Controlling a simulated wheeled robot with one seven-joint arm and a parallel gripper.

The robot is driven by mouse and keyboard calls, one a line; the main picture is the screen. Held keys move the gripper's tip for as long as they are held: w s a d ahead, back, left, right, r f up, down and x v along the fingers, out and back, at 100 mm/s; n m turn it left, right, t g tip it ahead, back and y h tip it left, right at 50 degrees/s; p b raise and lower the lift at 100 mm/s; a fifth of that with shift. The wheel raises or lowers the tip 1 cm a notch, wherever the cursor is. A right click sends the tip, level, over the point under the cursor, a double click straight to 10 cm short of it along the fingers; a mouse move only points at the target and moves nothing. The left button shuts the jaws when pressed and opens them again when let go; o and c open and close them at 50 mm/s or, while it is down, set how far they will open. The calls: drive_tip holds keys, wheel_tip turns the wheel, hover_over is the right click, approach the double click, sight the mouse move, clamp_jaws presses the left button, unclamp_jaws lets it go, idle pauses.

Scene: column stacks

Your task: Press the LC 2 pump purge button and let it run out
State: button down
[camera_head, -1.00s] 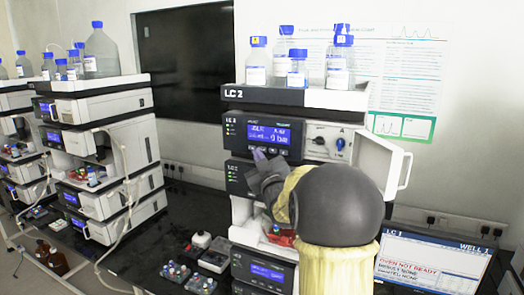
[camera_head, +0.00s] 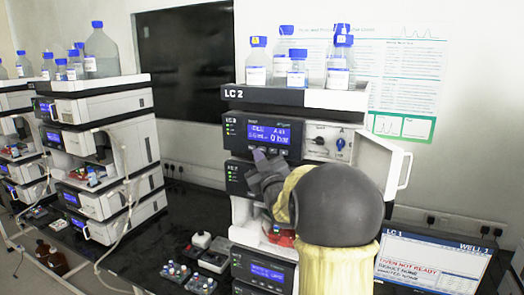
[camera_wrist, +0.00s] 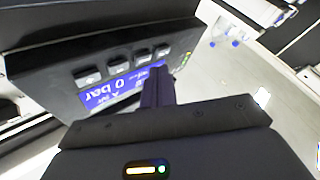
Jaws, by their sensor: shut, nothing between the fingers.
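The LC 2 stack stands right of centre in the head view, its name on the dark top tray (camera_head: 262,95). Its pump module (camera_head: 233,133) has a lit blue display (camera_head: 269,134) that appears to read IDLE and 0 bar. A row of small buttons (camera_head: 268,150) runs below it; they also show in the wrist view (camera_wrist: 117,67). My gripper (camera_head: 260,154) is shut and empty, its fingertips close to the left part of this row. In the wrist view its dark fingers (camera_wrist: 159,72) cover part of the display, near the end button. I cannot tell whether they touch it.
An open white door (camera_head: 396,165) juts out right of the pump. Bottles (camera_head: 297,68) with blue caps stand on the top tray. Another stack (camera_head: 108,140) is at left. A monitor (camera_head: 430,262) stands at lower right. Small vial racks (camera_head: 200,282) lie on the dark bench.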

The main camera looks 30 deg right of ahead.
drive_tip(key=shift+w+d, duration=0.1)
drive_tip(key=shift+w+d+b, duration=0.2)
drive_tip(key=shift+d+b, duration=0.05)
drive_tip(key=shift+b, duration=0.15)
drive_tip(key=shift+w+d, duration=0.2)
drive_tip(key=shift+d, duration=0.15)
idle(0.9)
drive_tip(key=shift+a+b, duration=0.1)
drive_tip(key=shift+b, duration=0.25)
drive_tip(key=shift+s+a+b, duration=0.5)
drive_tip(key=shift+a+b, duration=0.05)
drive_tip(key=shift+b, duration=0.05)
drive_tip(key=s+a+b, duration=0.1)
drive_tip(key=a+b, duration=0.1)
drive_tip(key=s+a+b, duration=0.1)
drive_tip(key=s+a, duration=0.1)
drive_tip(key=shift+b, duration=0.35)
